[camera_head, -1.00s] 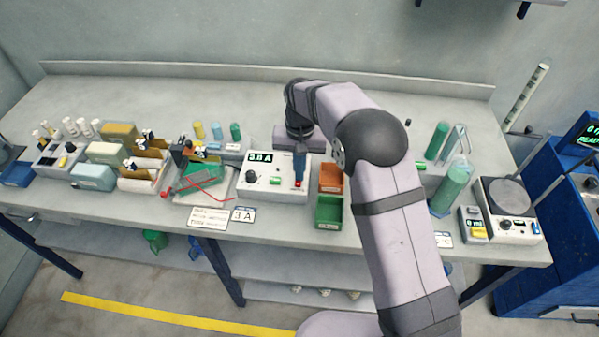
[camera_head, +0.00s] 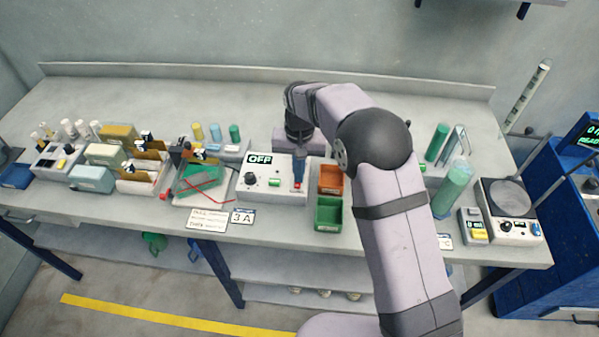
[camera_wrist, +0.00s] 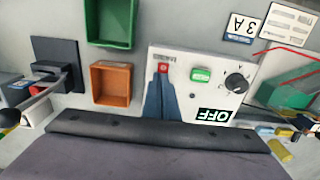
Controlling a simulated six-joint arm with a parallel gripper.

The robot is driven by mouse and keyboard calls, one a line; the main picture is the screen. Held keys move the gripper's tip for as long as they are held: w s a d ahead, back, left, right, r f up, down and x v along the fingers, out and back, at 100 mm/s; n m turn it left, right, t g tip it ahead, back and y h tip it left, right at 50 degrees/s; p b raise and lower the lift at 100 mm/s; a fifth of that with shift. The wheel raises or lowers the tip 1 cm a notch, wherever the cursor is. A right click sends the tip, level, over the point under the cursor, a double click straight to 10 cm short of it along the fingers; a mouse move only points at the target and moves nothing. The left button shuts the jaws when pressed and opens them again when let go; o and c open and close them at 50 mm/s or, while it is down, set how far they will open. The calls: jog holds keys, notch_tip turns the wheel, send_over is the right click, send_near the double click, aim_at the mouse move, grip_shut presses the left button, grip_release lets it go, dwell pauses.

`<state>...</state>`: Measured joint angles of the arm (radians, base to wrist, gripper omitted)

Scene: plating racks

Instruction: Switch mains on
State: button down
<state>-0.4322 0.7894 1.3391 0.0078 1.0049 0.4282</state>
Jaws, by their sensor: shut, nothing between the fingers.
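The white power supply box (camera_head: 262,190) stands on the bench, and its display (camera_head: 260,158) reads OFF. In the wrist view the same display (camera_wrist: 214,115) shows upside down. A small red switch (camera_wrist: 163,68) sits on the panel, beside a green button (camera_wrist: 201,75) and a black knob (camera_wrist: 237,82). My gripper (camera_wrist: 161,78) is shut and empty, its blue-grey fingertips right at the red switch. I cannot tell whether they touch it. In the head view my gripper (camera_head: 298,182) points down at that end of the panel.
An orange bin (camera_head: 331,190) and a green bin (camera_head: 327,225) stand just right of the box. A green tray with red wires (camera_head: 202,184) lies to its left. A 3 A card (camera_head: 243,216) lies in front. My arm covers the bench right of the bins.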

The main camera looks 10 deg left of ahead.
jog(key=shift+s+d+f+g, duration=0.15)
jog(key=shift+s+f+g, duration=0.15)
jog(key=shift+s+f, duration=0.5)
jog(key=shift+r, duration=0.1)
jog(key=shift+w+r+p, duration=0.25)
jog(key=shift+r+p, duration=0.3)
jog(key=r+p, duration=0.2)
jog(key=r, duration=0.1)
jog(key=r+p, duration=0.1)
jog(key=shift+w+a+r, duration=0.2)
jog(key=shift+w+r, duration=0.1)
jog(key=shift+w, duration=0.05)
notch_tip(320, 180, up, 10)
jog(key=b, duration=0.3)
jog(key=shift+w+f+b, duration=0.15)
jog(key=shift+b, duration=0.15)
